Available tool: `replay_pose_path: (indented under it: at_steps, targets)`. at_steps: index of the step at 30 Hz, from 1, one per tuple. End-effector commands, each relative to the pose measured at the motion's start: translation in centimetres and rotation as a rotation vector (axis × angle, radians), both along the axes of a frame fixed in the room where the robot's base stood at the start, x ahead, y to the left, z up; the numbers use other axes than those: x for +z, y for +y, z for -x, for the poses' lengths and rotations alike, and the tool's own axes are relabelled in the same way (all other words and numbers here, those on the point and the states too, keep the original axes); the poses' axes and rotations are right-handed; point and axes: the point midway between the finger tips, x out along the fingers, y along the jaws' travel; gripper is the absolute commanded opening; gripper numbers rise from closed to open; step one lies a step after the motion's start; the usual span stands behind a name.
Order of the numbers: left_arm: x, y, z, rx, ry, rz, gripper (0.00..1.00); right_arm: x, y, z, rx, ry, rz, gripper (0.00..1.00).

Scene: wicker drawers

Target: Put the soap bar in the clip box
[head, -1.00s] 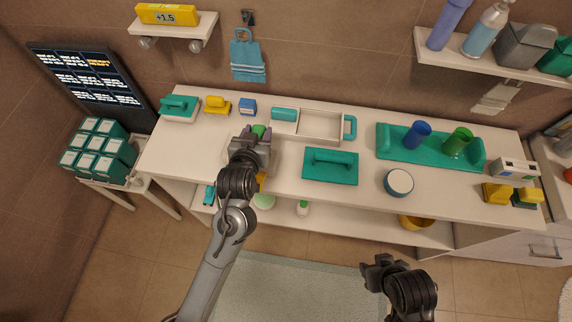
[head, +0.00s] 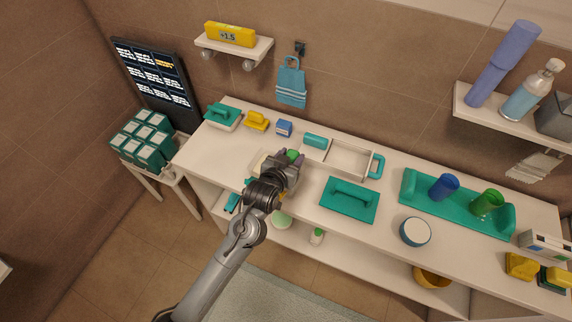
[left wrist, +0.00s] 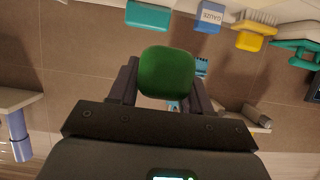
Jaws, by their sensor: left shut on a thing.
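The soap bar (left wrist: 167,72) is a green rounded block held between the fingers of my left gripper (left wrist: 165,88), which is shut on it. In the head view the soap bar (head: 294,156) shows as a small green patch at the tip of my left gripper (head: 289,164), over the bench, in front of the blue gauze box. An open white box (head: 350,174) with a teal handle at its right end and a teal piece at its left lies just to the right; it looks like the clip box. My right gripper is out of view.
The blue gauze box (head: 284,128), yellow brush (head: 257,121) and teal-handled tool (head: 222,116) stand at the back left. A teal tray (head: 455,213) holds blue and green cups.

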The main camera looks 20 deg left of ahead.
Motion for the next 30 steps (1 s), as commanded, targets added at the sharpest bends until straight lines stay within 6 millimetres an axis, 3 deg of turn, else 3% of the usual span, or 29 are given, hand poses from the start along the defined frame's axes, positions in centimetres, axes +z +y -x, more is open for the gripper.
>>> replay_pose_path:
  at_steps: [4, 11, 20, 30]
  targets:
    - [-0.8, 1.4, -0.7, 0.0, -0.001, -0.001, 0.15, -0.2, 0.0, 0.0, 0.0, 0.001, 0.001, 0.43]
    - [-1.6, 1.8, -0.9, -0.001, -0.001, 0.0, 0.15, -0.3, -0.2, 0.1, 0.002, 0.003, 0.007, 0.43]
    - [-5.0, 1.8, -0.8, -0.001, 0.0, 0.0, 0.15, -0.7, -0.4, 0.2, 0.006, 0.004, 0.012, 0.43]
    - [-5.2, 1.7, -0.8, -0.001, -0.002, 0.0, 0.15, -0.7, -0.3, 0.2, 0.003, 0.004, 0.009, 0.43]
